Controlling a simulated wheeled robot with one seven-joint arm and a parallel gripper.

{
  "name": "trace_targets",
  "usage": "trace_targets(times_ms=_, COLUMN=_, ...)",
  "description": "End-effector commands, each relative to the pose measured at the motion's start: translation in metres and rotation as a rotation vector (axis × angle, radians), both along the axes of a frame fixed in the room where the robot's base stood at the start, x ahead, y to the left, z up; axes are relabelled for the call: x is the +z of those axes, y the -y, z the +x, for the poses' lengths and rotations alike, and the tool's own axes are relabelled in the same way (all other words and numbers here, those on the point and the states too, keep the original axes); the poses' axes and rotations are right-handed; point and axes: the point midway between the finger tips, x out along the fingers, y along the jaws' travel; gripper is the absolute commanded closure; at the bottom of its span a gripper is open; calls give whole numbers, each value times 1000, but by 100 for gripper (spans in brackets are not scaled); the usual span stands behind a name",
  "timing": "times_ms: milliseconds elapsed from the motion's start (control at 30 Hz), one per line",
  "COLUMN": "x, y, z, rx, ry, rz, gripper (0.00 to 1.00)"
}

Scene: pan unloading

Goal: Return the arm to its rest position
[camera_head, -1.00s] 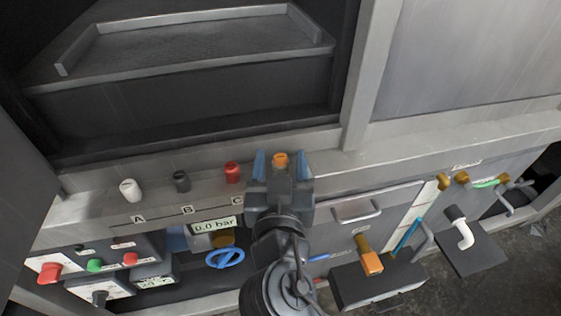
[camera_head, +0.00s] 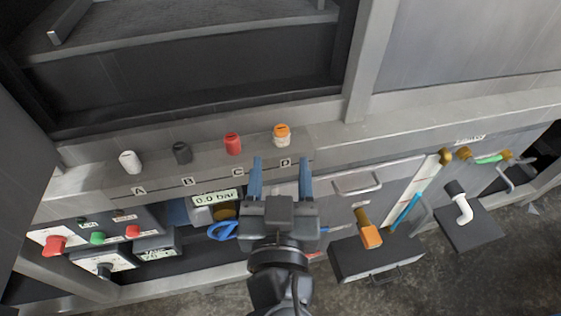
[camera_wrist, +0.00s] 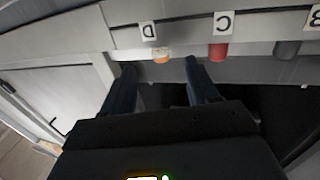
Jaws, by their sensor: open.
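My gripper (camera_head: 280,180) is open and empty. In the head view its two blue fingers point toward the ledge, just short of the orange-capped container (camera_head: 282,135) above label D. Nothing is between the fingers. In the wrist view my gripper (camera_wrist: 160,75) shows both fingers apart. The orange container (camera_wrist: 162,56) lies beyond the gap between them, apart from the fingers, and the red container (camera_wrist: 217,52) is to its right.
A red container (camera_head: 233,144), a dark one (camera_head: 182,153) and a white one (camera_head: 130,162) stand on the ledge. Below are a blue valve wheel (camera_head: 222,231), a button panel (camera_head: 97,238), a drawer handle (camera_head: 357,183) and an orange-handled lever (camera_head: 369,235). The open chamber is above.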

Motion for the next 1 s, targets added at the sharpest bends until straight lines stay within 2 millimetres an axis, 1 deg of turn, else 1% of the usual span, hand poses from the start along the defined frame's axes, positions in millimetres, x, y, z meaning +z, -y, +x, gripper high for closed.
trace_targets(times_ms=267, x=0, y=0, z=0, rx=0, ry=0, rz=0, gripper=41)
trace_targets(times_ms=367, x=-3, y=3, z=0, rx=2, ry=-6, rz=-5, gripper=41)
trace_targets(times_ms=467, x=-16, y=16, z=-3, rx=15, ry=-32, rz=-33, gripper=41)
trace_targets(times_ms=567, x=-39, y=40, z=-13, rx=45, ry=-84, rz=-80, gripper=41)
trace_targets(times_ms=600, x=-51, y=52, z=-19, rx=60, ry=-109, rz=-100, gripper=41)
trace_targets(times_ms=700, x=-76, y=82, z=-39, rx=101, ry=-171, rz=-142, gripper=41)
trace_targets(times_ms=767, x=-88, y=99, z=-54, rx=124, ry=-204, rz=-159, gripper=41)
trace_targets(times_ms=800, x=-95, y=109, z=-65, rx=139, ry=-225, rz=-166, gripper=41)
trace_targets(times_ms=867, x=-104, y=124, z=-82, rx=158, ry=-253, rz=-172, gripper=41)
trace_targets(times_ms=900, x=-108, y=133, z=-94, rx=169, ry=-268, rz=-173, gripper=41)
trace_targets(times_ms=967, x=-112, y=145, z=-113, rx=181, ry=-289, rz=-172, gripper=41)
trace_targets(times_ms=1000, x=-114, y=153, z=-125, rx=188, ry=-298, rz=-167, gripper=41)
